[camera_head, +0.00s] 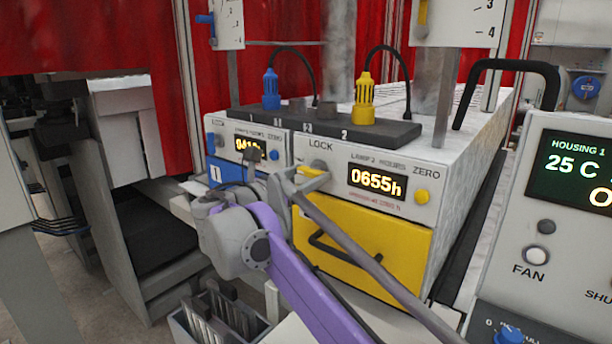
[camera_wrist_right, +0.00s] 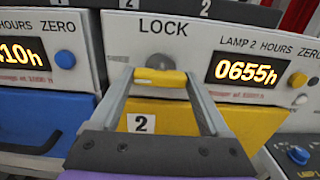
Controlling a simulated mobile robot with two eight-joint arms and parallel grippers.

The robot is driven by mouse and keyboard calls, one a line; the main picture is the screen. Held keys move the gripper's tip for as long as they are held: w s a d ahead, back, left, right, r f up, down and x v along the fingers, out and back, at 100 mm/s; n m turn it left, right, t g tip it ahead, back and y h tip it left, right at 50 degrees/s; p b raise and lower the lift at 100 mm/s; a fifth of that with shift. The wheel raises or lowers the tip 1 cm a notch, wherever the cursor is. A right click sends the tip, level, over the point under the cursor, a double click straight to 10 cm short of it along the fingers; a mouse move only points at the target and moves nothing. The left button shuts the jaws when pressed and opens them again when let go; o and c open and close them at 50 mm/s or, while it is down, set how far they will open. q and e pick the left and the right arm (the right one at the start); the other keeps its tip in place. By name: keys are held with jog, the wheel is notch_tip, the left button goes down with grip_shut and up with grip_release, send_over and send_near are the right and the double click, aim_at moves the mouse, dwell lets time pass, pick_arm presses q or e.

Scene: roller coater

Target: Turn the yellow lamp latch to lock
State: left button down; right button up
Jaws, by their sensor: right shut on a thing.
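The yellow lamp latch (camera_head: 312,171) is on the white front panel of the lamp 2 unit, just under the word LOCK and left of the 0655h display (camera_head: 377,182). In the right wrist view the latch (camera_wrist_right: 160,77) is a short yellow bar lying level, below a grey round hub. My right gripper (camera_head: 298,182) reaches the panel from the front; in the wrist view its two fingers (camera_wrist_right: 160,85) are on either end of the latch, shut on it. My left gripper is not in view.
A yellow drawer front (camera_head: 385,247) with a dark handle is below the panel. The blue lamp 1 unit (camera_head: 222,170) is close on the left. A yellow plug (camera_head: 364,100) and a blue plug (camera_head: 271,88) stand on top. A control console (camera_head: 545,220) is at right.

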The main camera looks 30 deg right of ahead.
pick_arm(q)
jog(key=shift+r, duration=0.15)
pick_arm(e)
jog(key=m+p, duration=0.1)
jog(key=m, duration=0.1)
jog(key=m+p, duration=0.1)
jog(key=p, duration=0.1)
jog(key=shift+r+m, duration=0.2)
jog(key=shift+m, duration=0.2)
jog(key=m+p, duration=0.4)
jog(key=m, duration=0.1)
jog(key=m+p, duration=0.2)
jog(key=m, duration=0.3)
jog(key=shift+p, duration=0.35)
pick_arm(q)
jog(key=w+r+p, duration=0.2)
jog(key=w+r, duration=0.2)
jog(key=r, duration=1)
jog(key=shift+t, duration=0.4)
pick_arm(e)
jog(key=shift+f+m, duration=0.15)
jog(key=shift+m, duration=1.85)
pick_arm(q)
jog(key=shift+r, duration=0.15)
pick_arm(e)
jog(key=o, duration=1.2)
